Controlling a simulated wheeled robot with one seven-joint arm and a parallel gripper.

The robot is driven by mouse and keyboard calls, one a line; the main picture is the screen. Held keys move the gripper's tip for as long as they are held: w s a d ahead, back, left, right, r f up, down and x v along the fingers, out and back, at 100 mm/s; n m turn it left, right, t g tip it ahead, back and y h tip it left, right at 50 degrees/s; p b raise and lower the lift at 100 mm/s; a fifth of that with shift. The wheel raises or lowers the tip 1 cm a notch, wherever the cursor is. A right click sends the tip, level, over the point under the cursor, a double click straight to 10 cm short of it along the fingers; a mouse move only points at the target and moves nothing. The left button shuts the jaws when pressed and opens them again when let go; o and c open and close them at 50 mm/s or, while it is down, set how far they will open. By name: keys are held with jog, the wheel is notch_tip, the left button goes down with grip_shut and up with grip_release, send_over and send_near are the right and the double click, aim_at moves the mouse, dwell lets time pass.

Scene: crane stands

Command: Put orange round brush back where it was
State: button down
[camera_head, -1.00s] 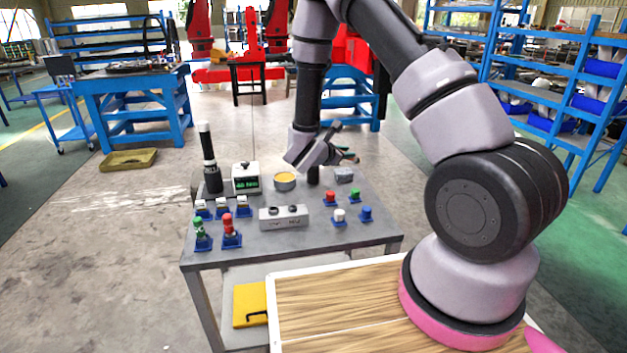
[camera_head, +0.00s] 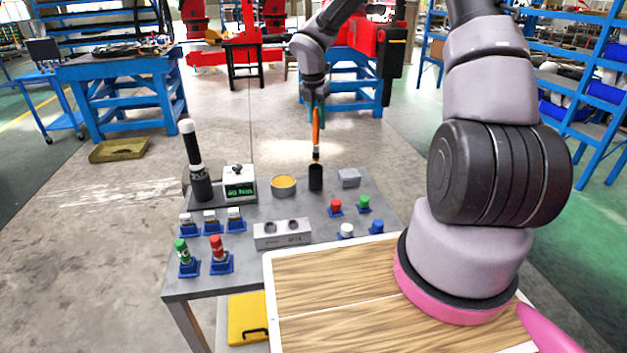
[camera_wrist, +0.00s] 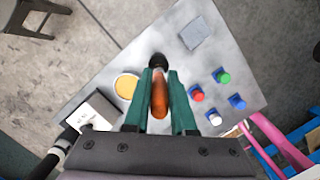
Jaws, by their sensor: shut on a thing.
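The orange round brush (camera_head: 316,125) hangs upright, handle up and dark bristle end down, in my gripper (camera_head: 316,104). My gripper is shut on its handle. The brush's lower end is at or just above the mouth of a black cylindrical holder (camera_head: 315,180) on the grey table; I cannot tell whether it is inside. In the wrist view the orange handle (camera_wrist: 159,98) lies between the teal fingers of my gripper (camera_wrist: 159,76), with the dark holder (camera_wrist: 158,60) just beyond and partly hidden.
A yellow-topped round tin (camera_head: 284,187) stands left of the holder, and a grey block (camera_head: 349,178) right of it. A meter with a green display (camera_head: 239,184), a black-and-white cylinder (camera_head: 195,165) and several coloured caps on blue bases share the table (camera_head: 290,213).

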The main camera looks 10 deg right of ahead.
aim_at(318, 147)
jog(key=shift+r, duration=0.25)
notch_tip(318, 147, down, 10)
jog(key=shift+w+r, duration=0.1)
dwell(0.5)
jog(key=c, duration=0.7)
grip_release()
jog(key=shift+c, duration=0.2)
